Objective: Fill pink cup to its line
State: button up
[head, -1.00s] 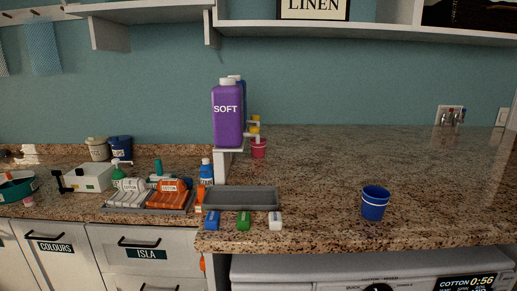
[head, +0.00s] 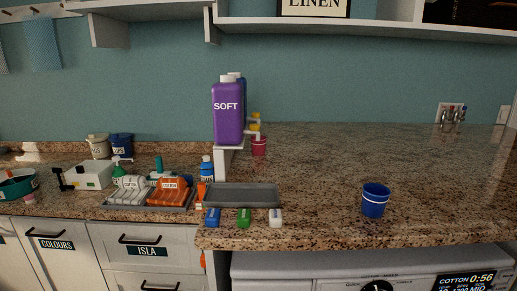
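A pink cup (head: 259,147) stands on the granite counter just right of the dispenser stand (head: 228,160), below small yellow-tipped taps (head: 255,128). A purple bottle labelled SOFT (head: 227,115) sits on the stand, with a blue bottle (head: 241,90) partly hidden behind it. The cup's line and contents are too small to see. My gripper is not in view.
A blue cup (head: 375,201) stands at the counter's front right.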

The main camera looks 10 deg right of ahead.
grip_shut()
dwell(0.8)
